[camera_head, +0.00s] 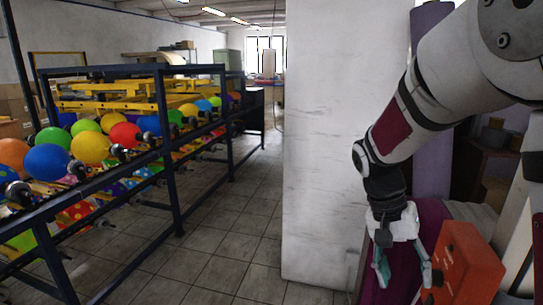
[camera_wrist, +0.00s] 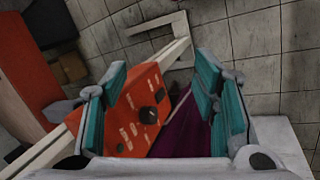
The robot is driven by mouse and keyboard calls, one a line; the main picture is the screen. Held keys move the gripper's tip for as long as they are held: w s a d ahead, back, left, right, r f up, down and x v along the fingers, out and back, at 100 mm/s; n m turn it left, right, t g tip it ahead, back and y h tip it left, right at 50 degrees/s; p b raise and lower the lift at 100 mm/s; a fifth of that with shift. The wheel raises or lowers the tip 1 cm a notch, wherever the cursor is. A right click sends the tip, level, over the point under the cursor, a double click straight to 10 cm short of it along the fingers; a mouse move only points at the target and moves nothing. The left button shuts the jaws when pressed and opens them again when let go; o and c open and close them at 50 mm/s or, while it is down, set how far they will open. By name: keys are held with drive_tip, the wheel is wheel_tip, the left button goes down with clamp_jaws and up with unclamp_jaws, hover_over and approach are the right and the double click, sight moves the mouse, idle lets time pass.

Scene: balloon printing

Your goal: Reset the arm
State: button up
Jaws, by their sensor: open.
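My gripper (camera_head: 405,267) hangs from my arm at the right of the head view, pointing down, with its teal-padded fingers apart and nothing between them. It also shows in the wrist view (camera_wrist: 160,100), its two fingers spread on either side. Beyond and between the fingers in the wrist view is an orange box (camera_wrist: 128,114) with a dark knob and pale labels. The same orange box (camera_head: 467,262) stands just right of my gripper in the head view. I cannot tell whether the gripper touches it.
A dark-framed rack (camera_head: 177,150) with rows of colourful balloons fills the left. A white pillar (camera_head: 335,140) stands close to my arm. Purple cloth (camera_head: 388,284) lies near the gripper. The tiled floor (camera_head: 225,255) between rack and pillar is clear.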

drive_tip(key=s+a+r+n+t+y, duration=0.1)
drive_tip(key=s+a+r+n+t, duration=0.2)
drive_tip(key=s, duration=0.4)
drive_tip(key=s+a+r+n+t+y, duration=0.2)
drive_tip(key=s+a+r+n+t, duration=0.1)
drive_tip(key=s+r, duration=0.5)
drive_tip(key=shift+r+n+t, duration=0.15)
drive_tip(key=shift+n+t, duration=0.35)
drive_tip(key=shift+t, duration=0.6)
